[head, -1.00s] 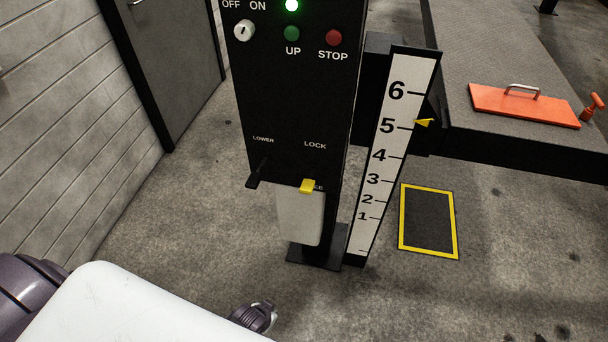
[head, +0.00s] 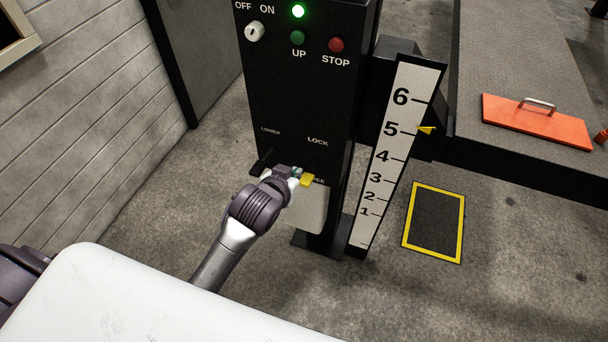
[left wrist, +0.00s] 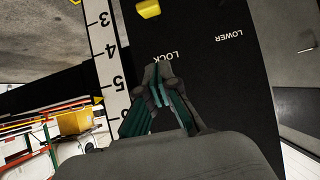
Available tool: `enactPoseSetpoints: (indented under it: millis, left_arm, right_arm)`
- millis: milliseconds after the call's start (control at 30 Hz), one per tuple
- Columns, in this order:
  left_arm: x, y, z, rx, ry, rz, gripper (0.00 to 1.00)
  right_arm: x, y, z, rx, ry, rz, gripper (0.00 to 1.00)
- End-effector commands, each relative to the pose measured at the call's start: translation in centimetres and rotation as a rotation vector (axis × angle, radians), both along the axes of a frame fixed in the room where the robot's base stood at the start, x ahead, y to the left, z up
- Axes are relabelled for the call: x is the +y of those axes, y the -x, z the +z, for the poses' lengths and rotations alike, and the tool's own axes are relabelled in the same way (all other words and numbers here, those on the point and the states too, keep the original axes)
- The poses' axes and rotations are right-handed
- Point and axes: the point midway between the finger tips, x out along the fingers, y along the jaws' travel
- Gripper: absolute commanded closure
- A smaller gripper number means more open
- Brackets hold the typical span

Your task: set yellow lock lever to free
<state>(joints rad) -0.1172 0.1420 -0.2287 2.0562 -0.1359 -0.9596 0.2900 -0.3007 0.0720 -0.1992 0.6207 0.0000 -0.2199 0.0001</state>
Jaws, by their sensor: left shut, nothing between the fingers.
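The yellow lock lever (head: 307,180) is on the lower front of the black control post (head: 298,105). It is below the LOCK label and covers part of the FREE label. From this angle I cannot tell its exact setting. My left gripper (head: 295,174) is shut and empty, just left of the lever in the head view; I cannot tell whether they touch. In the left wrist view the shut fingertips (left wrist: 158,68) are over the panel near LOCK, and the yellow lever (left wrist: 148,8) is at the top edge, apart from them in the picture. My right gripper is out of view.
A black LOWER lever (head: 264,160) is close to the left of my gripper. Above are a key switch (head: 254,31), a green UP button (head: 297,38) and a red STOP button (head: 336,45). A numbered scale (head: 392,150) stands right of the post.

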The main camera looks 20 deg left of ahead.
Motion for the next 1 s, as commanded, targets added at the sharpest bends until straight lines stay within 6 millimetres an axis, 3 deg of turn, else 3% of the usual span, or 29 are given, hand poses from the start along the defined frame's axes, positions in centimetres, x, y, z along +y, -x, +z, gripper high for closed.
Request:
enactPoseSetpoints:
  millis: [267, 767, 1000]
  left_arm:
    - [0.0, -0.8, -0.6, 0.003, -0.001, -0.001, 1.00]
    - [-0.3, -8.3, -5.5, 0.002, -0.002, 0.000, 1.00]
    - [-0.2, -7.2, -8.5, 0.003, -0.001, -0.001, 1.00]
  right_arm:
    - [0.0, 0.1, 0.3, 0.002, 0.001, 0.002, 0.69]
    - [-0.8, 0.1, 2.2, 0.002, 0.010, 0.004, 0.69]
    - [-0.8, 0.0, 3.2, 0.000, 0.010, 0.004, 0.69]
